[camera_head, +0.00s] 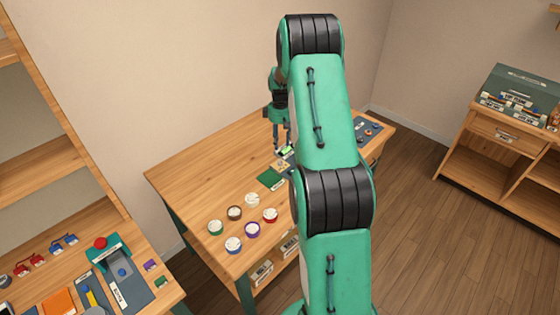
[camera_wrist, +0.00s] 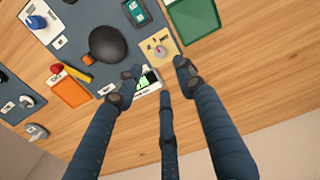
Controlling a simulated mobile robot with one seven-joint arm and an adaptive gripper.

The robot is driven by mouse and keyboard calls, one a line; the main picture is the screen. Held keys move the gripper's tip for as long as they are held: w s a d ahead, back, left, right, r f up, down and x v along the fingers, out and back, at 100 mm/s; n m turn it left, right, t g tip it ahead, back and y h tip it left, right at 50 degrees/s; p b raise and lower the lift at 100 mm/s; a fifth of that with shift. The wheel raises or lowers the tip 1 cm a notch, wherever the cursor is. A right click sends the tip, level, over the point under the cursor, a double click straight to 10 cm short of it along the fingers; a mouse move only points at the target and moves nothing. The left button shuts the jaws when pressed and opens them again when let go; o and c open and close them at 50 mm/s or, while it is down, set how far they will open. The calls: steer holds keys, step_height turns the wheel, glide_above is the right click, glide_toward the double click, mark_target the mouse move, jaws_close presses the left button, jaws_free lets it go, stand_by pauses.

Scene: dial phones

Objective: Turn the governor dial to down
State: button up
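A small dial with a red mark (camera_wrist: 160,49) sits on a square beige plate (camera_wrist: 151,57), ahead of my gripper in the wrist view. The plate shows small in the head view (camera_head: 283,164), partly behind my arm. I cannot read its label, so I cannot confirm that it is the governor dial. My gripper (camera_wrist: 158,70) has its fingers spread and empty, above the table and just short of the plate. It also shows in the head view (camera_head: 282,146). A small device with a green lit screen (camera_wrist: 148,82) lies partly behind my fingers.
A green tray (camera_wrist: 193,22) is close to the plate's right. A grey-blue mat (camera_wrist: 82,20) holds a black round thing (camera_wrist: 108,44). Several white-topped round pots (camera_head: 233,244) stand at the table's near end. The table's left (camera_head: 190,180) is clear.

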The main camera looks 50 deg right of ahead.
mark_target(280, 161)
step_height(280, 161, down, 12)
steer(key=shift+r+b, duration=0.2)
steer(key=shift+b, duration=0.65)
steer(key=shift+c, duration=0.5)
jaws_close()
